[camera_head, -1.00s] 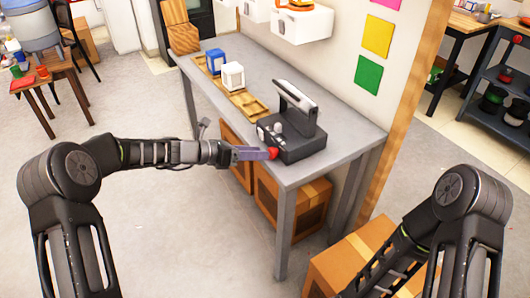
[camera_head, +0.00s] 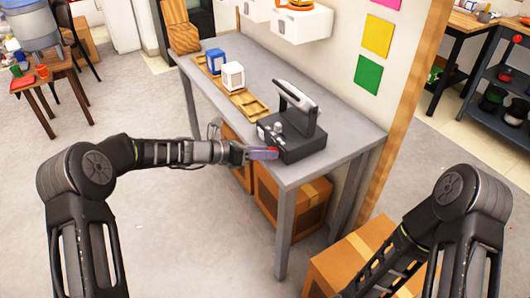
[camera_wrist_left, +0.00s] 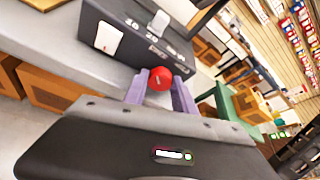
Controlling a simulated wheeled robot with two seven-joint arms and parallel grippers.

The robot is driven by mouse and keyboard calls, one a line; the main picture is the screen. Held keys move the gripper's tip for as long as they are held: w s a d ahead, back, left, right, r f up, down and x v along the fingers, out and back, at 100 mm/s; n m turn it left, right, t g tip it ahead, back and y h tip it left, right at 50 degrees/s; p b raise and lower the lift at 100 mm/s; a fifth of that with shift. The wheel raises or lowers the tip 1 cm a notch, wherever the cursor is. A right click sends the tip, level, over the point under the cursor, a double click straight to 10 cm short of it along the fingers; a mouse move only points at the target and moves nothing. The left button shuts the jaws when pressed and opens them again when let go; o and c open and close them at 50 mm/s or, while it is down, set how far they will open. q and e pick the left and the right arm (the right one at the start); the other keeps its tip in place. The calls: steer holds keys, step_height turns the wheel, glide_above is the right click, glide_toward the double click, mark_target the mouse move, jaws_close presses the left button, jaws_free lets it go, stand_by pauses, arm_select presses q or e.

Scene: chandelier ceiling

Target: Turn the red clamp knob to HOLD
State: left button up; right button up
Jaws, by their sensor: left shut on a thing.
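The red clamp knob (camera_wrist_left: 160,78) sits on the front of a dark machine (camera_head: 298,143) on the grey table. In the left wrist view it lies between the two purple fingers of my left gripper (camera_wrist_left: 159,92), which are shut on it. In the head view my left gripper (camera_head: 264,153) reaches the machine's front from the left, and its fingers mostly hide the knob. The machine's face (camera_wrist_left: 150,40) carries white markings, too small to read surely; I cannot read the knob's setting. My right arm shows at the lower right, but its gripper is not visible.
The grey table (camera_head: 343,146) also holds a wooden tray (camera_head: 252,109) with a white block (camera_head: 232,76) and a blue block (camera_head: 215,62). Cardboard boxes stand beneath the table and at the lower right.

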arm_select(q)
jaws_close()
steer(key=shift+f+m+b, duration=0.15)
steer(key=shift+m+b, duration=0.25)
steer(key=shift+b, duration=0.5)
steer(key=m+t+b, duration=0.1)
steer(key=b, duration=0.2)
steer(key=m+y+b, duration=0.1)
steer(key=b, duration=0.2)
steer(key=m+t+b, duration=0.1)
steer(key=b, duration=0.2)
steer(key=shift+s+d+f+t+y, duration=0.15)
steer(key=shift+s+t+y, duration=0.15)
steer(key=shift+y, duration=0.1)
steer(key=shift+r+m+b, duration=0.25)
steer(key=shift+m+b, duration=0.25)
steer(key=shift+b, duration=0.1)
steer(key=o, duration=0.8)
jaws_free()
